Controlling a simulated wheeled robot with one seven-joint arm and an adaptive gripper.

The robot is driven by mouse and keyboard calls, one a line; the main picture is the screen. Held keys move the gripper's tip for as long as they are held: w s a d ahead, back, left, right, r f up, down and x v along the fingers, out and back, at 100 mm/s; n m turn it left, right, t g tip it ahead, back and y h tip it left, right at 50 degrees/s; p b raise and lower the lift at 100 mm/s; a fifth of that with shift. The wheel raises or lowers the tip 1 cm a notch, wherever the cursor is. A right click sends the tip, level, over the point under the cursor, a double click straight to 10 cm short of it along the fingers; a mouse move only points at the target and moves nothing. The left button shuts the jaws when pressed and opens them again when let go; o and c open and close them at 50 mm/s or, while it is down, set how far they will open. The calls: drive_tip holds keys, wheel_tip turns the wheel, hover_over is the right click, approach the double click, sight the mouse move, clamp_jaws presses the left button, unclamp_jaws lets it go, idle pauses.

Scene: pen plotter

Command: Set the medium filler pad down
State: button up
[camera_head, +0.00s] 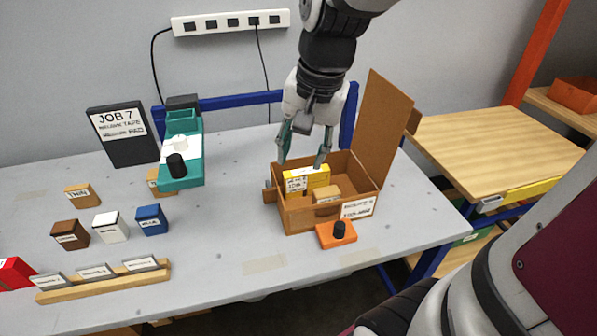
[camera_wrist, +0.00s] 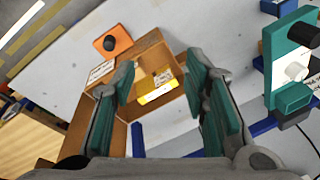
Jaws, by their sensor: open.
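An open brown box (camera_head: 296,218) stands on the table, its lid (camera_head: 383,125) raised at the right. Inside it are a yellow item (camera_head: 319,175) with a printed label and a small tan block (camera_head: 327,195), which looks like a filler pad; I cannot read its size. My gripper (camera_head: 303,156) is open and empty, pointing down over the back of the box. In the wrist view, the yellow item (camera_wrist: 157,94) shows between the spread fingers of my gripper (camera_wrist: 160,72). A tan pad marked thin (camera_head: 82,195) lies on the left, and another tan block (camera_head: 154,181) is partly hidden.
An orange block with a black knob (camera_head: 338,235) stands before the box. A teal plotter (camera_head: 181,150) and a JOB 7 sign (camera_head: 120,135) stand at left. Brown, white and blue blocks (camera_head: 152,220) and a wooden rack (camera_head: 105,282) are front left. The table between plotter and box is clear.

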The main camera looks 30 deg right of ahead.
drive_tip(key=s+a+r+n+t, duration=0.2)
drive_tip(key=s+a+n, duration=0.3)
drive_tip(key=s+n, duration=0.4)
drive_tip(key=s+r, duration=0.1)
drive_tip(key=s, duration=0.2)
drive_tip(key=shift+s+a+r, duration=0.15)
drive_tip(key=shift+s+a, duration=0.05)
